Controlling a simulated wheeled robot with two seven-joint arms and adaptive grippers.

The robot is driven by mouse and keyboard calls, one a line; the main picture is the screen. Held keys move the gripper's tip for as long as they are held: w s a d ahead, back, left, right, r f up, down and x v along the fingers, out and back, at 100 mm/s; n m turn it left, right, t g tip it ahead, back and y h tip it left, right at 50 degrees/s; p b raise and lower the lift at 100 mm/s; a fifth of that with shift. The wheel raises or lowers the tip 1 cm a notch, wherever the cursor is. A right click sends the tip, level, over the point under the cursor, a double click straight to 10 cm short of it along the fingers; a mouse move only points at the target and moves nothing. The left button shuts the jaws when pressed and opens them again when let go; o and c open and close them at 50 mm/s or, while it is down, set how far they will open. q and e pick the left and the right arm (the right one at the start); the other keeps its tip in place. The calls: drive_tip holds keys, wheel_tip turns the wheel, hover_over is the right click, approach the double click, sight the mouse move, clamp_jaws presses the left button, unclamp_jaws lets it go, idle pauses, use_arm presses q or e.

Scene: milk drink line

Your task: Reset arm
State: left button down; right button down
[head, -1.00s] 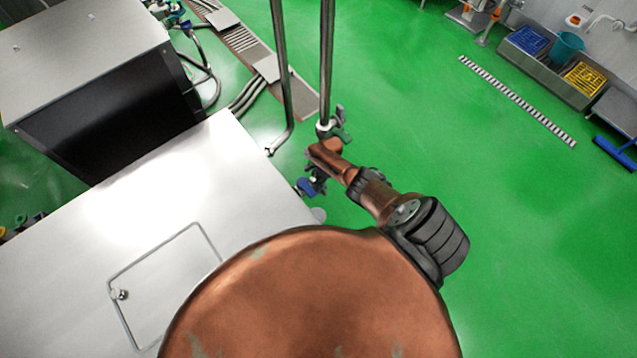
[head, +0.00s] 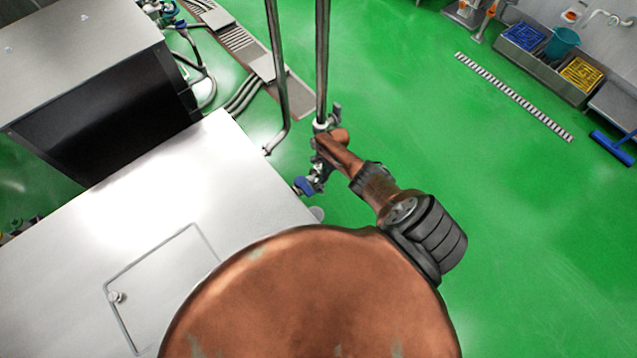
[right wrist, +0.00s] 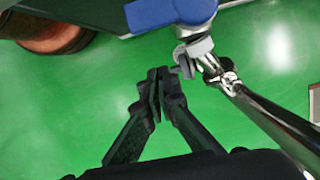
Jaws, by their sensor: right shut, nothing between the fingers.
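My right arm (head: 378,192) reaches up and left from my body toward an upright steel pipe (head: 322,65) with a valve. My right gripper (right wrist: 160,80) shows clearly in the right wrist view. Its dark fingers meet at the tips and hold nothing. The valve's blue handle (right wrist: 168,12) is at the top of that view, close above the fingertips, and the pipe (right wrist: 270,115) runs down to the right. In the head view the blue handle (head: 304,186) is left of my arm's end; the gripper is mostly hidden there. My left gripper is out of view.
A steel cabinet top (head: 150,190) with a hatch fills the left, with a dark-sided machine (head: 110,110) behind it. A second steel pipe (head: 278,75) stands left of the valve pipe. Green floor (head: 530,240) is open on the right. A sink (head: 548,62) stands at the far right.

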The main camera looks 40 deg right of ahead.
drive_tip(key=p+v, duration=0.3)
drive_tip(key=v, duration=0.6)
drive_tip(key=shift+a+f, duration=0.1)
